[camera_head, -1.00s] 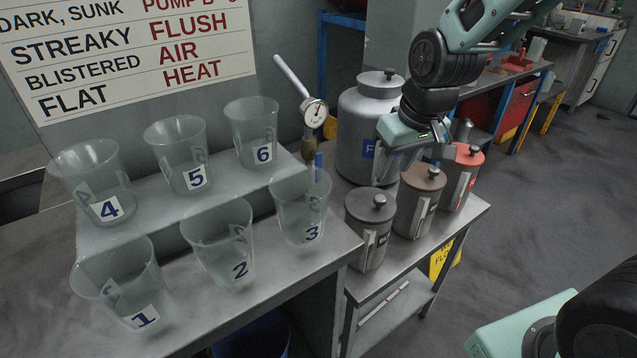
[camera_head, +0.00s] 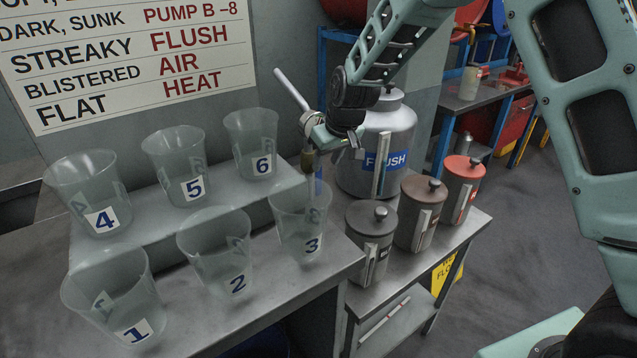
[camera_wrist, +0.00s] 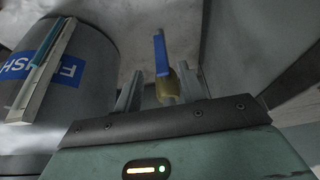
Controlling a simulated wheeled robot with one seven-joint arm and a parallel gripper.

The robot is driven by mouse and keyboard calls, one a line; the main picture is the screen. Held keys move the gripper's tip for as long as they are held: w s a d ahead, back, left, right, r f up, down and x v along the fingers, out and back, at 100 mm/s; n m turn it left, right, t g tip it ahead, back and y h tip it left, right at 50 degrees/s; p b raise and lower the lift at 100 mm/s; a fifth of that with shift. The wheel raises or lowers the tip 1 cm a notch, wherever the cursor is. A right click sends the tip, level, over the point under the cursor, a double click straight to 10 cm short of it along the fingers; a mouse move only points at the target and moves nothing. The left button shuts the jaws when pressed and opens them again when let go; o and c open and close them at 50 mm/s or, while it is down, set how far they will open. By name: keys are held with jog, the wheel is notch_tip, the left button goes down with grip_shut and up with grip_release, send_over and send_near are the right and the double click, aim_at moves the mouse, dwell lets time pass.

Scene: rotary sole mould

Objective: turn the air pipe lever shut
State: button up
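The air pipe lever (camera_head: 318,183) is a small blue bar on a brass valve (camera_head: 308,160). In the head view it hangs down below the valve, in front of cup 3. The wrist view shows the blue lever (camera_wrist: 161,52) and the brass valve (camera_wrist: 169,86) between my fingers in the picture. My gripper (camera_wrist: 160,80) is open, with a finger on each side and gaps to both. In the head view my gripper (camera_head: 326,140) is right beside the valve. Whether it touches cannot be told. The pale air pipe (camera_head: 290,88) slants up left; its gauge is mostly hidden.
Clear cups numbered 1 to 6 stand close on the left, cup 3 (camera_head: 300,225) nearest the lever. The grey FLUSH tank (camera_head: 400,125) stands just right of it. Lidded grey (camera_head: 370,240), brown (camera_head: 420,210) and red (camera_head: 462,185) canisters line the bench. A sign hangs behind.

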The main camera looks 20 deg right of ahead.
jog(key=x, duration=0.9)
jog(key=shift+w+f, duration=0.2)
jog(key=shift+f, duration=0.2)
grip_shut()
